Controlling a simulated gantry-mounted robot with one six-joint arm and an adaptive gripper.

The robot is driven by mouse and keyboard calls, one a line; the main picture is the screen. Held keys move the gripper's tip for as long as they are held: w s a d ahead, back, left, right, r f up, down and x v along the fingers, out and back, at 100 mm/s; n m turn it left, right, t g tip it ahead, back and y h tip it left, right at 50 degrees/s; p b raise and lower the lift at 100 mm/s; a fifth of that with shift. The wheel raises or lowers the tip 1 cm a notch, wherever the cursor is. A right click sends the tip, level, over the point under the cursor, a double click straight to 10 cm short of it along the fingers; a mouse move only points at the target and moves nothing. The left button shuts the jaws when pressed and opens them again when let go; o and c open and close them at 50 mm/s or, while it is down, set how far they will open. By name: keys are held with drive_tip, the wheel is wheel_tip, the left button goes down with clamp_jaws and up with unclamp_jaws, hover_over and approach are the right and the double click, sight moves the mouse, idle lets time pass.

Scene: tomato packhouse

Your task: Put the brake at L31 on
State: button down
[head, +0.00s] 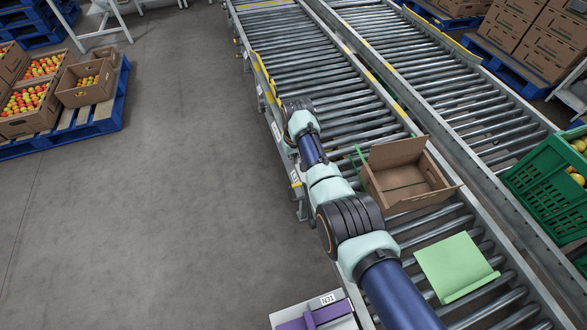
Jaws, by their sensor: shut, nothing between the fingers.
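My arm reaches up from the lower right, and my gripper (296,104) is at the left side rail of the near roller conveyor (325,100). It is shut and holds nothing. A curved yellow bar (264,76) stands along the same rail, just beyond and left of my gripper. I cannot tell whether they touch. Small white tags are on the rail; one tag (294,177) lies below my gripper, another (275,132) left of it. Their lettering is too small to read surely. I cannot make out which part is the brake at L31, or its position.
An open empty carton (408,191) and a green sheet (455,266) lie on the rollers right of my arm. A purple lever (313,317) is on a box tagged N31 (328,299). A green crate (545,180) stands right.

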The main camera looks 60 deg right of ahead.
wheel_tip(320, 180, down, 8)
drive_tip(key=s+a+b, duration=0.2)
drive_tip(key=b, duration=0.2)
drive_tip(key=shift+b, duration=0.35)
